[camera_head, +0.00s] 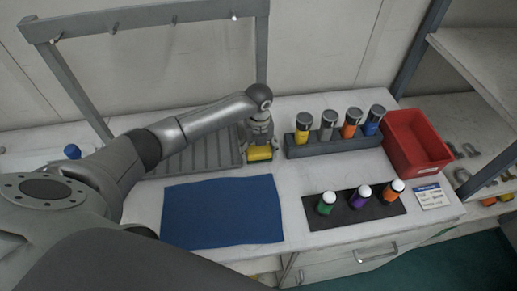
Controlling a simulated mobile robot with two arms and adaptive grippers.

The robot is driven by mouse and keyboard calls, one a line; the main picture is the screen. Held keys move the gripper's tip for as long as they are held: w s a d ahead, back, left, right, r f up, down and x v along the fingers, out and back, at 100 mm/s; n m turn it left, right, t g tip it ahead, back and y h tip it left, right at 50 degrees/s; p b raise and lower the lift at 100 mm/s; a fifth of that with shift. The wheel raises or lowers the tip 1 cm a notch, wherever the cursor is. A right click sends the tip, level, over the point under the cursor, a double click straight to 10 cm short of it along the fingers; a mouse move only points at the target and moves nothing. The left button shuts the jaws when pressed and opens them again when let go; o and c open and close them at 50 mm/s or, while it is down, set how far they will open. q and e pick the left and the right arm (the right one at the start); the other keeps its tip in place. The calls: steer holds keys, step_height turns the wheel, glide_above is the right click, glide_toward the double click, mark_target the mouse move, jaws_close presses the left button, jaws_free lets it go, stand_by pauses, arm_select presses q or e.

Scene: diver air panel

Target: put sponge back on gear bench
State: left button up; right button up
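The yellow sponge (260,154) is at the middle of the pale gear bench (290,179), between the grey ribbed rack and the bottle holder. My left gripper (260,143) points down right over the sponge, with its fingers at the sponge's upper part. The fingers hide some of the sponge, and I cannot tell whether they are closed on it or whether it touches the bench. My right gripper is not in view.
A grey ribbed rack (197,157) lies left of the sponge. A holder (330,148) with several coloured bottles stands right of it, then a red bin (415,141). A blue mat (222,212) lies in front, empty. A dark mat (340,217) holds 3 small bottles.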

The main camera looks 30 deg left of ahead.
mark_target(259, 149)
arm_select(q)
steer(key=o, duration=0.4)
steer(key=shift+o, duration=0.2)
steer(key=shift+r, duration=0.15)
step_height(259, 149, up, 12)
steer(key=b, duration=0.1)
steer(key=shift+b, duration=0.4)
steer(key=shift+d, duration=0.1)
